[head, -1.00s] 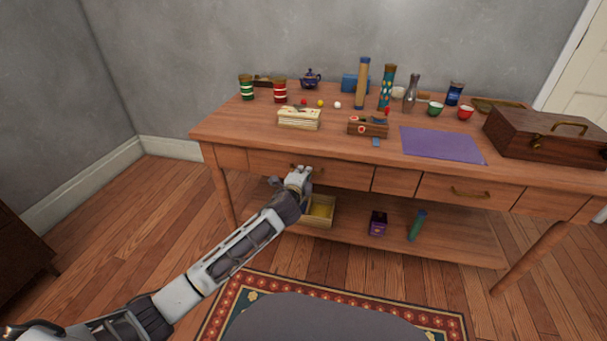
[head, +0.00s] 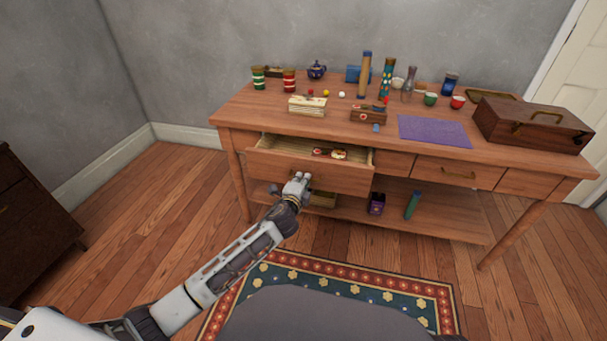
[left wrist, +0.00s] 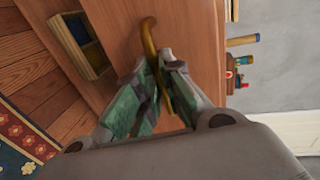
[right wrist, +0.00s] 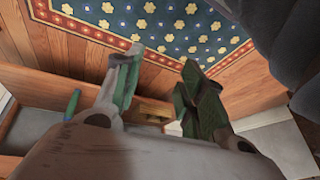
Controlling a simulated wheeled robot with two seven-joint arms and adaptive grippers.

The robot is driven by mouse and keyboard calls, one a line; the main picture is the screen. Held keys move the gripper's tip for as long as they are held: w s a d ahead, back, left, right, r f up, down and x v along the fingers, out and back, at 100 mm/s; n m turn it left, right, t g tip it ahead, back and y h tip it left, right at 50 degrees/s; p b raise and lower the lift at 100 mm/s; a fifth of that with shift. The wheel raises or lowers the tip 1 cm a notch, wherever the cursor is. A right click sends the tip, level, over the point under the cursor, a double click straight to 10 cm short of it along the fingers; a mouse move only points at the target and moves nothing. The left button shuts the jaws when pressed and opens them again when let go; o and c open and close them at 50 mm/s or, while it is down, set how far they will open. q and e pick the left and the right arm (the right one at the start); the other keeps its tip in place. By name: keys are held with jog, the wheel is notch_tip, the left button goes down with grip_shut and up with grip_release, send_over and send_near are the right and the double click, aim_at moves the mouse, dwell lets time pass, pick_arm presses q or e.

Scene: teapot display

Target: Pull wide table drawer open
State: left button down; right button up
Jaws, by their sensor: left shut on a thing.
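The wide drawer (head: 340,178) at the table's left stands partly open, with its pale interior showing. Small red and white items (head: 331,153) lie inside it. My left gripper (head: 299,179) is at the middle of the drawer front. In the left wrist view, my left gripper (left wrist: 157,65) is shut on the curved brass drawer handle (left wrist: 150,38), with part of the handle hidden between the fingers. My right gripper (right wrist: 158,65) shows only in the right wrist view. Its fingers are apart with nothing between them.
The wooden table (head: 252,108) carries jars, cups, a teapot (head: 316,69) and a brown case (head: 532,124). A purple box (head: 376,204) and a green cylinder (head: 412,205) stand on the lower shelf. A rug (head: 400,287) lies in front. A dark cabinet (head: 30,220) stands at left.

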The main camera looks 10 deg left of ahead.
pick_arm(q)
jog(key=f+p+v, duration=0.1)
jog(key=p+v, duration=0.1)
jog(key=v, duration=0.6)
jog(key=shift+s+f, duration=0.35)
jog(key=shift+f, duration=0.05)
pick_arm(e)
jog(key=shift+g+h, duration=0.4)
jog(key=shift+s+d+r, duration=0.25)
jog(key=shift+r, duration=0.35)
jog(key=shift+s+d+r, duration=0.25)
jog(key=shift+d+r, duration=0.05)
jog(key=shift+r, duration=0.3)
jog(key=shift+s+d+r, duration=0.25)
jog(key=shift+r, duration=0.35)
pick_arm(q)
jog(key=c, duration=1.5)
grip_release()
jog(key=shift+c, duration=0.2)
pick_arm(e)
jog(key=shift+s+f, duration=0.1)
pick_arm(q)
jog(key=shift+s, duration=0.1)
jog(key=v, duration=1.1)
jog(key=shift+s, duration=0.35)
